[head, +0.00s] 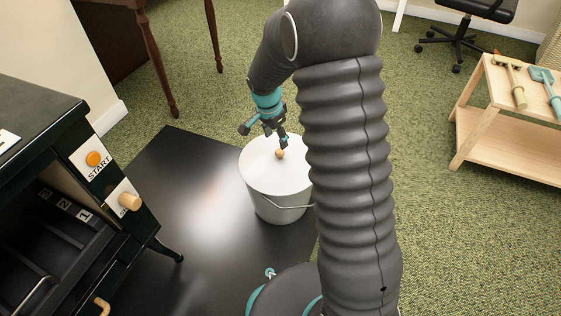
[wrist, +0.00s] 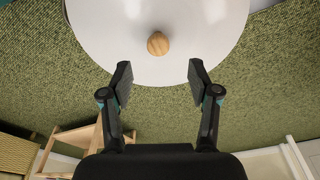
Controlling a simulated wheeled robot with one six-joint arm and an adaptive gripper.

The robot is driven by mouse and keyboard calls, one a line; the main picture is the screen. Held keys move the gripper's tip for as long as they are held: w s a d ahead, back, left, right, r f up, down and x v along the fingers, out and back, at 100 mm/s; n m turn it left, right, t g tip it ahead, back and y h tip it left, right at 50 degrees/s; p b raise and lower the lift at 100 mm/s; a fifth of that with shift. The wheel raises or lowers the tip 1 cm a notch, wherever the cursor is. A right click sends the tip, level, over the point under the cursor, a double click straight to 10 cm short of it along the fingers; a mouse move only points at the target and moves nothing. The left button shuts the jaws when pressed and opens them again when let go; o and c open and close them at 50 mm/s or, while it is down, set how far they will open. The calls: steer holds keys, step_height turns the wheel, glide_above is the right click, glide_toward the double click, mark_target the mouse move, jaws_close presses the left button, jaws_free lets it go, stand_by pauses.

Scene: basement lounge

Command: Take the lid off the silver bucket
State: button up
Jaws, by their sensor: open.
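The bucket (head: 280,205) stands upright on a dark floor mat and looks white-silver, with a thin wire handle at its side. A pale round lid (head: 262,172) lies flat on top of it, with a small round wooden knob (head: 280,154) at its middle. My gripper (head: 264,130) is open and empty just above the lid, near the knob. In the wrist view the knob (wrist: 158,43) is ahead of my open fingertips (wrist: 160,72), centred between their lines, and the lid (wrist: 105,30) fills the top. My arm hides the bucket's right edge in the head view.
A dark toy stove (head: 60,180) with a START button stands at the left. A wooden shelf (head: 510,143) with toy tools stands at the right. The dark mat (head: 190,215) is clear left of the bucket. Table legs (head: 160,65) and an office chair (head: 462,28) are behind.

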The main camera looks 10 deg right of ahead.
mark_target(280, 151)
steer(key=shift+w+d+f+b, duration=0.1)
steer(key=shift+d+f+b, duration=0.15)
steer(key=shift+f, duration=1.05)
steer(key=shift+w+d+f+b, duration=0.15)
steer(key=shift+d+f, duration=0.1)
steer(key=shift+f, duration=1.05)
steer(key=shift+d+f+b, duration=0.2)
steer(key=shift+d+f, duration=0.05)
steer(key=shift+f, duration=1.05)
steer(key=shift+c, duration=0.2)
steer(key=shift+r, duration=0.1)
jaws_close()
